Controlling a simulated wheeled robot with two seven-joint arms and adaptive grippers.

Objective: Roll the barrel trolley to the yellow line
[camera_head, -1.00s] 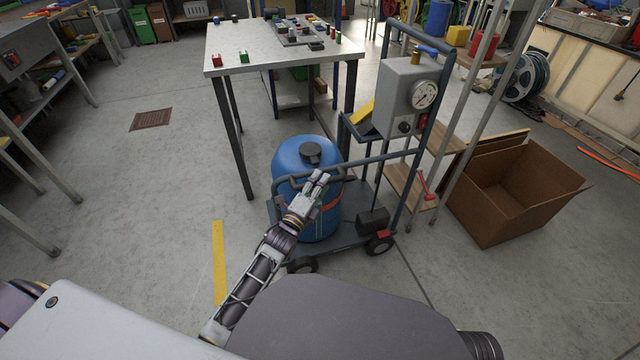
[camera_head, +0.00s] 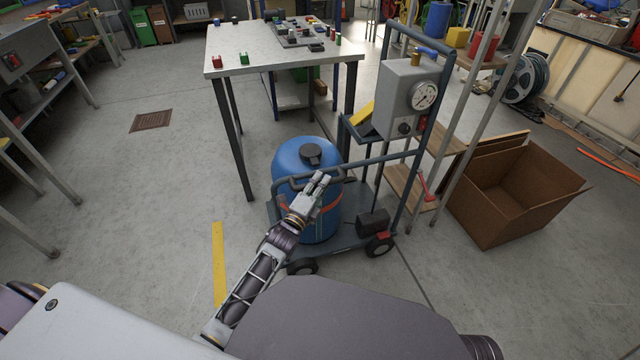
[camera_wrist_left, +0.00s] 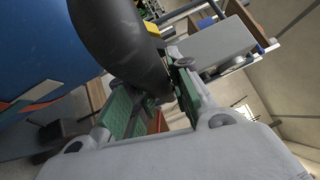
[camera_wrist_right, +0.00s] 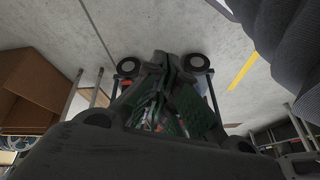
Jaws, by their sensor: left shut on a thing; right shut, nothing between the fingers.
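The barrel trolley (camera_head: 345,241) stands in front of the table, carrying a blue barrel (camera_head: 294,157) and a grey box with a round gauge (camera_head: 423,95). The yellow line (camera_head: 219,262) is on the floor to the trolley's left; it also shows in the right wrist view (camera_wrist_right: 243,72). My left gripper (camera_head: 320,181) is shut on the trolley's handle bar beside the barrel. In the left wrist view the dark bar (camera_wrist_left: 118,45) passes between the green finger pads. My right gripper (camera_wrist_right: 166,75) is shut and empty, pointing at the floor; trolley wheels show past it.
A metal table (camera_head: 270,65) with small parts stands directly behind the trolley. An open cardboard box (camera_head: 515,190) and a shelf rack lie to the right. The floor left of the trolley is open, with a flat drain grate (camera_head: 150,120).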

